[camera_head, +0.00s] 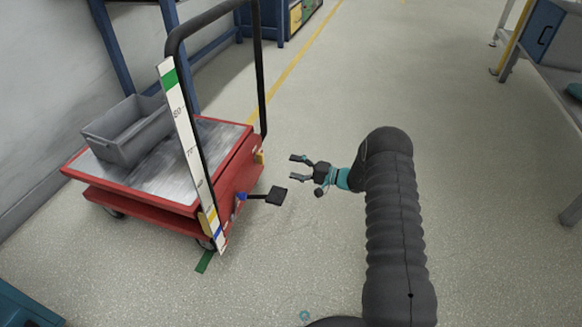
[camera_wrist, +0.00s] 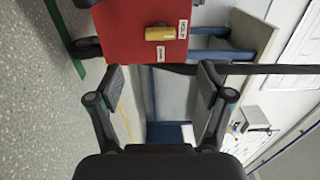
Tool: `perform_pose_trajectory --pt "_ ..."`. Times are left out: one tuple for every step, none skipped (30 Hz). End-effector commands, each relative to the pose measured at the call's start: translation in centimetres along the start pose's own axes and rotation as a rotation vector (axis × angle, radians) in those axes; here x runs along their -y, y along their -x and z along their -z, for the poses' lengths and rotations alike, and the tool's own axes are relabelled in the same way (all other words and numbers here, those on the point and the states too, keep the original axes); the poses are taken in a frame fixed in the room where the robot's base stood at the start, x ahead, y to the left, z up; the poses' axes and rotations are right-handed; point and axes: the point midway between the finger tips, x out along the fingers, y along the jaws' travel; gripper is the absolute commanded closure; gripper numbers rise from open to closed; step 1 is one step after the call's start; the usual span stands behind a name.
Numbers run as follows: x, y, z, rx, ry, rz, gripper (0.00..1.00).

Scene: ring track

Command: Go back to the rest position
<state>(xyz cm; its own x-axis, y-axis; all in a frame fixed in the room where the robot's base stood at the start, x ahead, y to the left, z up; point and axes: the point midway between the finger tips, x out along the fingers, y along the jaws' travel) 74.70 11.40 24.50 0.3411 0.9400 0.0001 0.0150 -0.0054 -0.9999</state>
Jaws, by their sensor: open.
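My gripper (camera_head: 301,167) is open and empty in the head view, at the end of my dark sleeved arm. It points left toward the red cart (camera_head: 215,203) and is apart from it. In the wrist view, my gripper (camera_wrist: 162,80) has its two fingers spread wide with nothing between them. The red end of the cart (camera_wrist: 120,35) shows beyond the fingers, with a yellow part (camera_wrist: 160,33) on it.
The cart carries a grey bin (camera_head: 128,132), a tall black handle (camera_head: 260,75) and a striped scale (camera_head: 190,150). A black pedal (camera_head: 277,196) sticks out of its side. A bench (camera_head: 545,75) stands at right. The floor behind my gripper is clear.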

Motion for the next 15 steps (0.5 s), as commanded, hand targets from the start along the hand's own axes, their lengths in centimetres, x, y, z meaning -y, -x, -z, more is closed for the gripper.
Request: perform_pose_trajectory --pt "0.0 0.0 0.0 0.000 0.000 0.000 0.21" --pt "0.0 0.0 0.0 0.000 0.000 0.000 0.21" --pt "0.0 0.0 0.0 0.000 0.000 0.000 0.21" --pt "0.0 0.0 0.0 0.000 0.000 0.000 0.21" --pt "0.0 0.0 0.0 0.000 0.000 0.000 0.21" --pt "0.0 0.0 0.0 0.000 0.000 0.000 0.21" --pt "0.0 0.0 0.0 0.000 0.000 0.000 0.21" --pt "0.0 0.0 0.0 0.000 0.000 0.000 0.21" --pt "0.0 0.0 0.0 0.000 0.000 0.000 0.21" --pt "0.1 0.0 0.0 0.000 0.000 -0.001 0.21" --pt "0.2 0.0 0.0 0.002 0.001 -0.002 0.21" --pt "0.6 -0.1 -0.1 0.007 0.002 -0.005 0.21" --pt "1.0 -0.1 -0.1 0.013 0.002 -0.010 0.21" --pt "1.6 -0.2 -0.3 0.021 0.003 -0.016 0.21" --pt "2.6 -0.3 -0.5 0.034 0.004 -0.027 0.21"
